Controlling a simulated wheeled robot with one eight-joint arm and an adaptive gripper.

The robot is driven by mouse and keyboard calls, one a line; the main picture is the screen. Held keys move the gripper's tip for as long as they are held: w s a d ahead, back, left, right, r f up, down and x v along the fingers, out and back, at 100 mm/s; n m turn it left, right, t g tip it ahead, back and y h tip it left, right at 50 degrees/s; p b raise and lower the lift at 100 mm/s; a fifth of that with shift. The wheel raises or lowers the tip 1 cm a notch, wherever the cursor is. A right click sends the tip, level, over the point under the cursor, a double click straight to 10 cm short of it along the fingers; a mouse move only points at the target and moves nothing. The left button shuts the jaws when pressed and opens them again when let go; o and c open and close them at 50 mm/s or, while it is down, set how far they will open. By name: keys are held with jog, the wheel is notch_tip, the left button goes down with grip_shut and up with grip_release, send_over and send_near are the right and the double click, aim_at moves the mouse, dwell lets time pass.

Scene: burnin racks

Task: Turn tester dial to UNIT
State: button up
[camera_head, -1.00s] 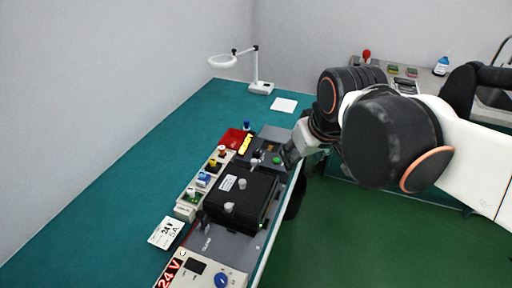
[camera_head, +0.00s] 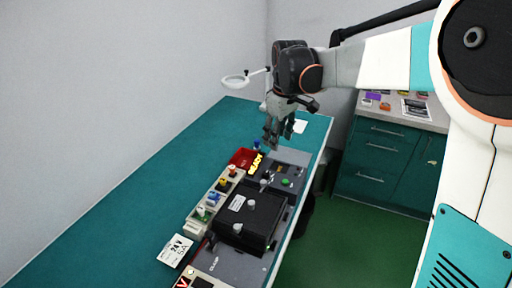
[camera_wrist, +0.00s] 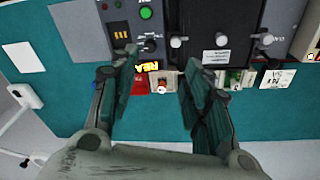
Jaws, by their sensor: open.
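The tester appears to be the grey panel unit (camera_head: 293,157) at the far end of the bench row. It has a green button (camera_head: 286,183) and, in the wrist view, an orange marked window (camera_wrist: 122,36). A small knob (camera_wrist: 149,46) beside that window may be the dial; its setting is not legible. My gripper (camera_head: 281,137) is open and empty, pointing down above the bench near the unit's far end. In the wrist view its fingers (camera_wrist: 157,78) are spread over the edge of the row, apart from the knob.
A black box (camera_head: 247,217) with light knobs stands beside the panel. A red tray (camera_head: 242,157), a yellow sign (camera_head: 256,164) and several coloured terminals (camera_head: 213,198) line its left. The teal bench (camera_head: 130,190) is clear on the left.

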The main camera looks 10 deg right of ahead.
aim_at(266, 173)
jog(key=w+a+f+n+g+p, duration=0.1)
jog(key=w+a+f+n+g, duration=0.1)
jog(key=w+f, duration=0.55)
jog(key=f+b, duration=0.1)
jog(key=f, duration=0.5)
jog(key=f+b, duration=0.2)
jog(key=f, duration=0.4)
jog(key=shift+s+f, duration=0.2)
jog(key=shift+f, duration=0.2)
jog(key=shift+c, duration=0.3)
grip_shut()
